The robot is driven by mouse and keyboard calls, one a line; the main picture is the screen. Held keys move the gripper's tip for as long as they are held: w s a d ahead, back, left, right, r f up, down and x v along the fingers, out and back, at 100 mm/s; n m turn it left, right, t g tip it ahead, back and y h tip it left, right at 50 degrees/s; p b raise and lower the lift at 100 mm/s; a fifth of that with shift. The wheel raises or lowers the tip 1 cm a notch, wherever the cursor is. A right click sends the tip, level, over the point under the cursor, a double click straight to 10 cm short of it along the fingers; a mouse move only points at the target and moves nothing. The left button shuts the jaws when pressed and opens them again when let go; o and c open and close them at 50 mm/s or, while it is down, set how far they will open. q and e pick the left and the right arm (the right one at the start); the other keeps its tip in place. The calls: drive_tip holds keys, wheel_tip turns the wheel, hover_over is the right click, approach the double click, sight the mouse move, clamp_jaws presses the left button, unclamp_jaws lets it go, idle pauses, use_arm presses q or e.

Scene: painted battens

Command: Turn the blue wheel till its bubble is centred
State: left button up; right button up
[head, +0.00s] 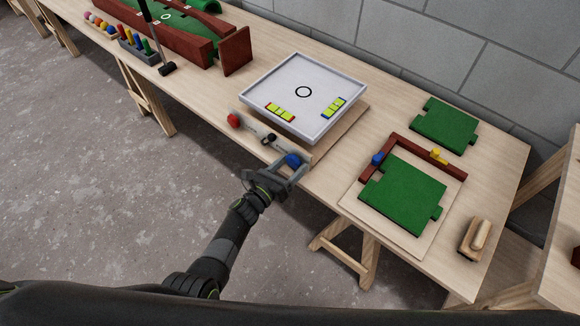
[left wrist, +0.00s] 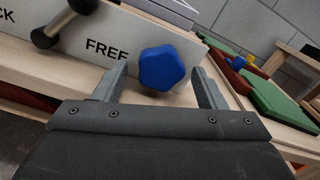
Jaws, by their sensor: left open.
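The blue wheel (head: 293,160) sits on the front panel below a tilting white tray (head: 274,81); in the left wrist view the blue wheel (left wrist: 162,68) is a lobed knob. My left gripper (head: 286,171) is open at it, one finger on each side, with gaps visible; I cannot see any touch. On the tray are a red-framed yellow level (head: 280,112) and a blue-framed yellow level (head: 334,107). Their bubbles are too small to place. A red wheel (head: 234,120) is at the panel's left end. My right gripper is out of view.
A dark lever (head: 268,139) is between the wheels; in the left wrist view "FREE" is lettered beside the lever (left wrist: 62,22). Green boards (head: 401,196) and a wooden block (head: 474,240) lie to the right. A mallet (head: 167,69) and coloured pegs (head: 136,42) are at the left.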

use_arm(q)
drive_tip(key=shift+w, duration=0.1)
drive_tip(key=shift+c, duration=0.5)
drive_tip(key=c, duration=0.9)
drive_tip(key=shift+f+m+b, duration=0.25)
drive_tip(key=shift+m+b, duration=1.05)
drive_tip(key=shift+b, duration=0.3)
drive_tip(key=shift+m+b, duration=0.65)
drive_tip(key=shift+m, duration=0.05)
drive_tip(key=shift+a+r+m+b, duration=0.1)
drive_tip(key=shift+r+m+b, duration=0.05)
drive_tip(key=shift+m+b, duration=1.1)
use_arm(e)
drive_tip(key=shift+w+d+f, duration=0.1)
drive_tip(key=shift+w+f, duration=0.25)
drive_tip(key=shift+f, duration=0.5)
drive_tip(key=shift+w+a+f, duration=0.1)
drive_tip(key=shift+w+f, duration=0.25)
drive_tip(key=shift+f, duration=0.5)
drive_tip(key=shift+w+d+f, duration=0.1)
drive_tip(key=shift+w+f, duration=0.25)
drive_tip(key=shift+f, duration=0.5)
use_arm(q)
drive_tip(key=shift+m, duration=0.25)
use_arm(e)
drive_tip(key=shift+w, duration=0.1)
use_arm(q)
drive_tip(key=o, duration=1)
drive_tip(key=shift+r, duration=0.1)
